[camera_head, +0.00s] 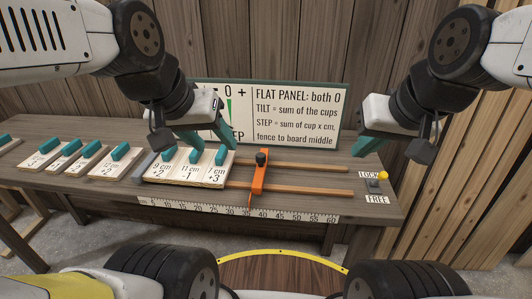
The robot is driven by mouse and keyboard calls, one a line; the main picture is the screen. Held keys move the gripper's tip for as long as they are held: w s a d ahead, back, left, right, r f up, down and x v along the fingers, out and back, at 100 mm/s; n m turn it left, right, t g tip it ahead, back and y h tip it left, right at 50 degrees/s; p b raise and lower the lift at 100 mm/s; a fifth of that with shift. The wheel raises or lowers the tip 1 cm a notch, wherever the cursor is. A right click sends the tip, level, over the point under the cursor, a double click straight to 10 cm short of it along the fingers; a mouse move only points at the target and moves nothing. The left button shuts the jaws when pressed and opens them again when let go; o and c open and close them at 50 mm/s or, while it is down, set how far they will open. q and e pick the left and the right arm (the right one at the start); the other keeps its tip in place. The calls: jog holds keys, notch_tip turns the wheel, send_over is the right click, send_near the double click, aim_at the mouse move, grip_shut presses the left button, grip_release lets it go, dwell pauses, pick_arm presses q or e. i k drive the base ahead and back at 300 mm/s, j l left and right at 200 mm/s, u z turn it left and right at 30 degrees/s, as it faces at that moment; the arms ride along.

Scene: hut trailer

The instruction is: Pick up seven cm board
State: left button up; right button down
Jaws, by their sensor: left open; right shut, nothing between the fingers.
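The seven cm board (213,176) is a pale board marked "7 cm +3" with a teal handle (221,157) on top. It lies at the right end of a row on the bench, beside the 11 cm board (189,172) and the 9 cm board (163,169). My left gripper (214,143) has teal fingers, is open and points down at the seven cm board's handle. Its fingers overlap the handles in the picture, so I cannot tell whether they touch. My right gripper (370,145) is shut and empty, above the bench's right part.
An orange fence (259,180) with a black knob stands right of the boards across wooden rails (315,192). A ruler (240,210) runs along the front edge. More handled boards (75,160) lie left. A sign (300,112) stands behind; a LOCK/FREE switch (374,185) is at right.

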aim_at(217, 172)
jog(key=i+l+u, duration=0.15)
jog(key=l+u, duration=0.25)
jog(key=i+l+u, duration=0.1)
jog(key=l+u, duration=0.25)
jog(key=j+u, duration=0.1)
jog(key=u, duration=0.8)
